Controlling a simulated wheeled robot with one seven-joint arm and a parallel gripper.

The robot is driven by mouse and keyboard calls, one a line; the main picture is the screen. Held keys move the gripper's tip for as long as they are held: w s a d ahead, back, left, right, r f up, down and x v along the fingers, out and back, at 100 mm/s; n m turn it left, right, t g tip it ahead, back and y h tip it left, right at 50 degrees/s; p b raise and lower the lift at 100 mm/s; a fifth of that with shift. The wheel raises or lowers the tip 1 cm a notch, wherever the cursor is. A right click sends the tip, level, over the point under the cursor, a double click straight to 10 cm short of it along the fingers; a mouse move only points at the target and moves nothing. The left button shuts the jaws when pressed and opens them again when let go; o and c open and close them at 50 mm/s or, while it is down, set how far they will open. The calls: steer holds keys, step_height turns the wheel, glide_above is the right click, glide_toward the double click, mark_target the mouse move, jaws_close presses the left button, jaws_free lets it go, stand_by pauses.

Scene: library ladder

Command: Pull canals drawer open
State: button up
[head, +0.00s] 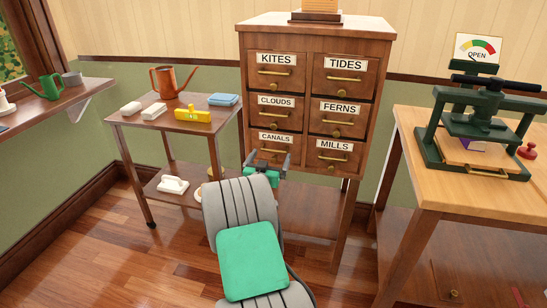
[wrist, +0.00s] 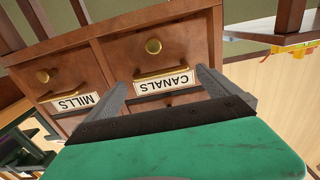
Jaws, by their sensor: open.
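The canals drawer (head: 259,146) is the bottom-left drawer of a wooden cabinet, and its front looks flush with its neighbours. It has a white CANALS label, a brass bar handle (wrist: 155,73) and a round brass knob (wrist: 153,46). My gripper (head: 269,158) is in front of this drawer with its fingers apart and nothing held. In the wrist view, which is upside down, the two fingers of my gripper (wrist: 161,78) lie either side of the label and handle. I cannot tell whether they touch the drawer front. In the head view my gripper hides the drawer's lower part.
The MILLS drawer (head: 333,155) is to the right, and the CLOUDS drawer (head: 262,106) is above. A small wooden cart (head: 140,117) with a yellow object and an orange watering can stands left. A workbench (head: 420,122) with a green press stands right.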

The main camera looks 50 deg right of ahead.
mark_target(273, 151)
steer(key=x, duration=0.4)
steer(key=shift+w+d, duration=0.1)
steer(key=shift+d, duration=0.2)
steer(key=shift+c, duration=0.4)
steer(key=c, duration=1.7)
steer(key=shift+a, duration=0.1)
